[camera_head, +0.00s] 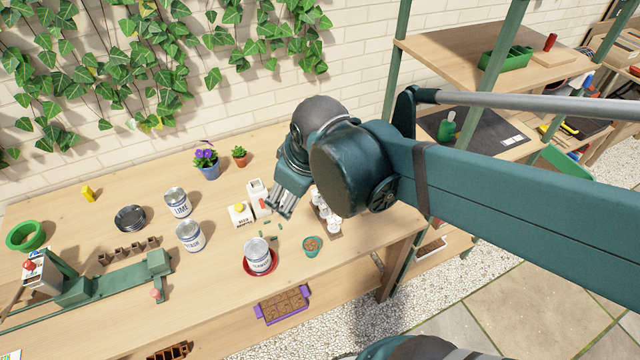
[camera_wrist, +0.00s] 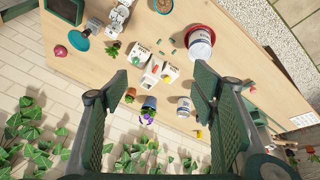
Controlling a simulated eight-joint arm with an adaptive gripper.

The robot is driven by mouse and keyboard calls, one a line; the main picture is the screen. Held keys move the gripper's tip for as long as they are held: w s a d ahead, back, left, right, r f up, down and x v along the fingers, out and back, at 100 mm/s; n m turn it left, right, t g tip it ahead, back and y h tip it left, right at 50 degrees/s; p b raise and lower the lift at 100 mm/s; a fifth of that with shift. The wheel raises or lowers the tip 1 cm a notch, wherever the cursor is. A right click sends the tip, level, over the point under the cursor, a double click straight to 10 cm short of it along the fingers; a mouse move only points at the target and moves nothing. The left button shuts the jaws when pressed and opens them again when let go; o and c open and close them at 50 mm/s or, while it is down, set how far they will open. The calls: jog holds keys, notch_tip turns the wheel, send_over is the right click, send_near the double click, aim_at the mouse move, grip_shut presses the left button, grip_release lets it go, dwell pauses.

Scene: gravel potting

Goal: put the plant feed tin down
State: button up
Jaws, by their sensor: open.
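Three printed tins stand on the bench in the head view, and I cannot tell from the labels which is the plant feed tin. One tin (camera_head: 259,254) stands upright in a red saucer (camera_head: 247,268); it also shows in the wrist view (camera_wrist: 199,48). A second tin (camera_head: 189,236) and a third tin marked LIME (camera_head: 177,203) stand to its left. My gripper (camera_head: 284,205) is open above the bench, behind and right of the tin in the saucer. In the wrist view the space between my fingers (camera_wrist: 160,88) is empty.
White boxes (camera_head: 240,214) stand just left of my gripper. A purple flower pot (camera_head: 208,170) is behind.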

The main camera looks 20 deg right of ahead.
jog(key=s+d+r+m+t, duration=0.2)
jog(key=s+d+r+m, duration=0.1)
jog(key=s+d+m, duration=0.1)
jog(key=d+m, duration=0.1)
jog(key=m, duration=0.1)
jog(key=shift+r+m+h, duration=0.3)
jog(key=shift+r, duration=0.1)
jog(key=shift+s+f, duration=0.1)
